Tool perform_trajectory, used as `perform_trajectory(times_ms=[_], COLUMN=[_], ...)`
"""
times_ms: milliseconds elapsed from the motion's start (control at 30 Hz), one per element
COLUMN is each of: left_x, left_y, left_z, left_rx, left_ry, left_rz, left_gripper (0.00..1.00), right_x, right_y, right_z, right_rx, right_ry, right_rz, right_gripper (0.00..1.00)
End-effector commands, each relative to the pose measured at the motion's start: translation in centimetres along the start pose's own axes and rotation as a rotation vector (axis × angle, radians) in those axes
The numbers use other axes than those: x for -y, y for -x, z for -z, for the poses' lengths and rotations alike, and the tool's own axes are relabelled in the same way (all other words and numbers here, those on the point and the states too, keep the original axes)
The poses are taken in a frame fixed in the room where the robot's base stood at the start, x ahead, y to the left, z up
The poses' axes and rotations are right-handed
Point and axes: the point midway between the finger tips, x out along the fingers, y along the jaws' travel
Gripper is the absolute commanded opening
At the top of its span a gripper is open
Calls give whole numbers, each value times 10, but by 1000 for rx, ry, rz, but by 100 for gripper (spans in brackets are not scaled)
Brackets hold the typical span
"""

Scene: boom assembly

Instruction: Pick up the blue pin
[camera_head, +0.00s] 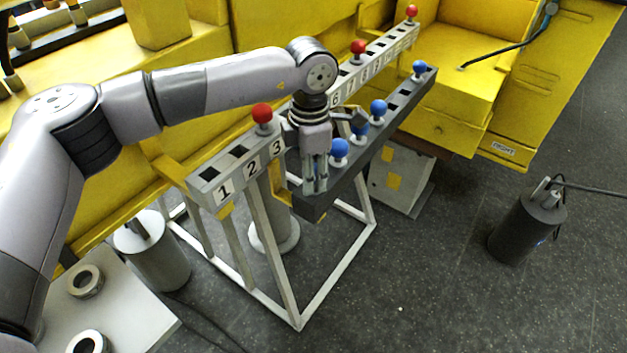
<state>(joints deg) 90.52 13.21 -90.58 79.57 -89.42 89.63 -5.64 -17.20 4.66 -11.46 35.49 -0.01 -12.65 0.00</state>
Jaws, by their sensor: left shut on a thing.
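My left gripper (314,183) points down at the near end of the dark rail (402,103). A blue pin (339,148) stands in the dark rail just right of the fingers. Behind it in the same rail are more blue pins, one close by (360,129), one a little farther (378,108) and one near the far end (420,68). The gripper covers part of both rails. My right gripper is not in view.
The grey numbered rail (215,180) carries red pins, one near number 3 (262,113) and two farther back. A white frame stands under the rails. Yellow machine parts (460,60) lie behind. A dark cylinder (515,230) stands right on open floor. A white table (125,310) is front left.

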Motion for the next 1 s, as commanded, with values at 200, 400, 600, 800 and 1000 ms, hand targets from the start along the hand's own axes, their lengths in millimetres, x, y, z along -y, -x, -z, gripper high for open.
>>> perform_trajectory(times_ms=[200, 400, 600, 800, 1000], left_x=[0, 0, 0, 0, -1], left_y=[0, 1, 6, 28, 69], left_z=[0, 0, -1, -1, -1], left_rx=[0, 1, 2, 3, 4], left_ry=[0, 0, 0, 0, 1], left_rz=[0, -1, -1, -3, -6], left_gripper=[0, 0, 0, 0, 0], right_x=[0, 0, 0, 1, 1], right_y=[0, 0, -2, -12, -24], right_z=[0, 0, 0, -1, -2], right_rx=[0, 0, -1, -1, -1], right_ry=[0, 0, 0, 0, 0], right_rz=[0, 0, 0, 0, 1], right_gripper=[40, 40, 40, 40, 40])
